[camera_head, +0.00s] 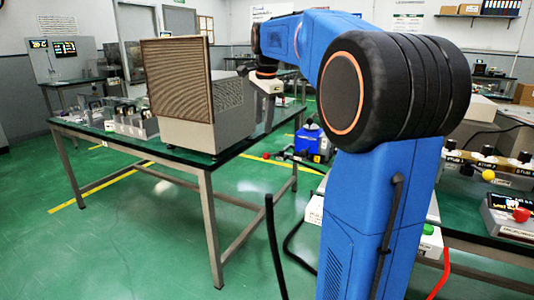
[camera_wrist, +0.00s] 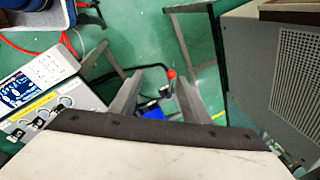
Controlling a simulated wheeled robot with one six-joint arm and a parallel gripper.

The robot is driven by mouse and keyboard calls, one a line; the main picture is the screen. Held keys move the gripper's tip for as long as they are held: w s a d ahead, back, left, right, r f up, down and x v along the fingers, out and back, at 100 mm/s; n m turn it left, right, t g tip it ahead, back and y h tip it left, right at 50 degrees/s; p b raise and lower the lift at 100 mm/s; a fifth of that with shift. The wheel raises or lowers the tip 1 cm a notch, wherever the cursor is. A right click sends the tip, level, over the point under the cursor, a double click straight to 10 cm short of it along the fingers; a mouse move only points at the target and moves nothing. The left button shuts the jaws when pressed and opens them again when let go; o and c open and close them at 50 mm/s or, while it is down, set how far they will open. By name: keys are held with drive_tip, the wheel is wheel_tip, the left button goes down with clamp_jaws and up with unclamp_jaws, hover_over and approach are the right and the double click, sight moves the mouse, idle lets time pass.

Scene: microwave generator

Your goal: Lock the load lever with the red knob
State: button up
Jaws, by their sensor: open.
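In the head view a red ball-shaped knob (camera_head: 267,156) sits at the left end of a dark bar, beside a blue box (camera_head: 313,141) beyond the table's edge. A red knob (camera_wrist: 171,74) also shows in the wrist view, between the finger lines and far below them, next to a dark bar and a blue patch. A second red knob (camera_head: 521,215) stands on a small device at the right. I cannot tell for sure which belongs to the load lever. My gripper (camera_wrist: 160,78) is open and empty; in the head view its tips are unclear behind the grille box.
A large box with a brown grille (camera_head: 178,92) stands on the left table (camera_head: 105,133), close to my gripper. Green floor (camera_head: 130,230) lies open at the lower left.

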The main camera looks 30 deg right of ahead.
drive_tip(key=w+d+m, duration=0.3)
drive_tip(key=w+d, duration=0.1)
drive_tip(key=d, duration=0.1)
approach(273, 155)
drive_tip(key=f, duration=0.2)
drive_tip(key=w+a+f, duration=0.1)
drive_tip(key=f, duration=0.2)
drive_tip(key=w+a+f, duration=0.1)
drive_tip(key=f, duration=0.1)
drive_tip(key=shift+w+f, duration=0.15)
drive_tip(key=shift+f, duration=0.25)
clamp_jaws()
